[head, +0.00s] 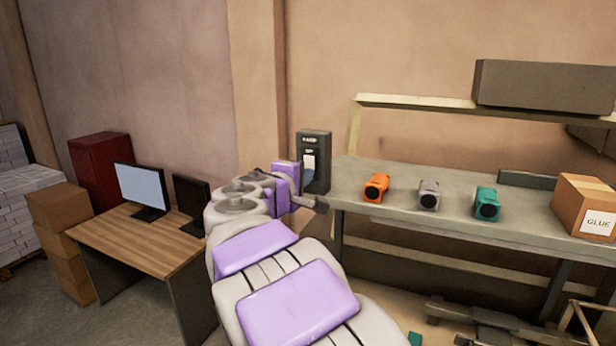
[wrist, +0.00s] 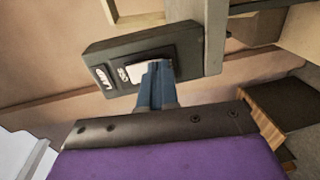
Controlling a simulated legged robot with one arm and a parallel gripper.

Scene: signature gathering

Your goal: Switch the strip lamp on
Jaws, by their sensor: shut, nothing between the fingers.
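A dark switch box (head: 316,144) with a "LAMP" label is mounted beside the workbench's left end. A pale rocker (head: 309,163) shows on its front. In the wrist view the switch box (wrist: 185,52) appears turned sideways, with its white rocker (wrist: 143,72) partly hidden behind my fingers. My gripper (wrist: 157,70) is shut and empty, its blue fingertips overlapping the rocker's edge. I cannot tell whether they touch it. In the head view my gripper (head: 307,177) is just in front of the box's lower part. I cannot tell which way the rocker is tipped.
The workbench (head: 400,190) carries an orange device (head: 376,187), a grey one (head: 429,194), a teal one (head: 487,203) and a glue carton (head: 585,205). A long dark box (head: 545,85) is above. A desk with monitors (head: 142,188) stands left.

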